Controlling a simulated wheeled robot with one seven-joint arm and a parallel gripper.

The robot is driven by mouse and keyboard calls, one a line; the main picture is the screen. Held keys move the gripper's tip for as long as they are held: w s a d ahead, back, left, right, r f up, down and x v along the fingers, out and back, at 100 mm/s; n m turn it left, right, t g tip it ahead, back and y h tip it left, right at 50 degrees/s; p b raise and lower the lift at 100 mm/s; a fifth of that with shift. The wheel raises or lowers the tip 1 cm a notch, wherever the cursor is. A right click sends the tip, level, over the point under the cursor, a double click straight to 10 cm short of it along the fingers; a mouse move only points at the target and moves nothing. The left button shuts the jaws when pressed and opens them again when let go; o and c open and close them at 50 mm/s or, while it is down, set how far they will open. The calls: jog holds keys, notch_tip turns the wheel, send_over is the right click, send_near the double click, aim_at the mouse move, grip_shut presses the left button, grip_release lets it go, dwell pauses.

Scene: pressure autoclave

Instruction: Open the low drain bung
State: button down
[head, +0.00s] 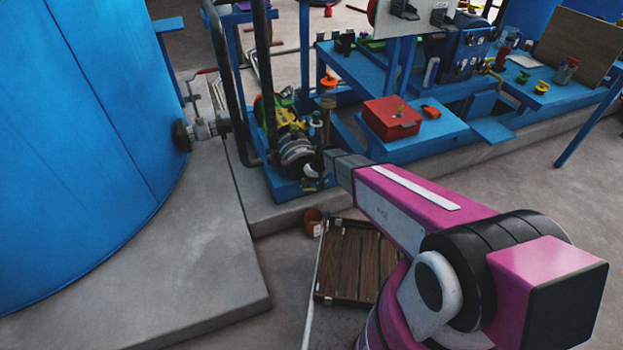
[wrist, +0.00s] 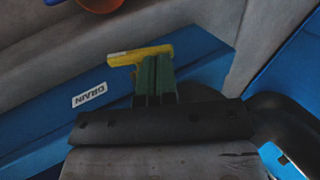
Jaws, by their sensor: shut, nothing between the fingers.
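A yellow bar-shaped handle (wrist: 138,55), which looks like the drain bung's handle, shows at the top middle of the wrist view, beside a blue beam with a white DRAIN label (wrist: 88,95). My gripper (wrist: 155,60) has green fingers, shut together and empty. Their tips overlap the yellow handle in the picture; I cannot tell whether they touch it. The bung's body is hidden behind the fingers and the dark gripper body.
An orange bucket (head: 313,221) stands on the floor below; it also shows in the wrist view (wrist: 98,3). A wooden slatted pallet (head: 355,262) lies nearby. A large blue tank (head: 80,130) is at left. A red box (head: 391,118) sits on the blue bench behind my arm.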

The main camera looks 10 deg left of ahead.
jog(key=shift+a+f, duration=0.1)
jog(key=shift+f, duration=0.1)
jog(key=shift+s+a+f+t+h, duration=0.3)
jog(key=shift+a+f+h, duration=0.1)
jog(key=shift+f+h, duration=0.1)
jog(key=shift+d, duration=0.1)
dwell(0.4)
jog(key=shift+w+d+r, duration=0.2)
jog(key=shift+w+d, duration=0.25)
jog(key=shift+d, duration=0.2)
jog(key=shift+w+a+v, duration=0.3)
jog(key=shift+a+v, duration=0.05)
jog(key=shift+v, duration=6.6)
jog(key=shift+y, duration=0.3)
jog(key=x, duration=1.1)
jog(key=shift+s+a+f, duration=0.1)
jog(key=shift+s+f, duration=0.15)
jog(key=shift+f, duration=0.1)
jog(key=shift+x, duration=0.9)
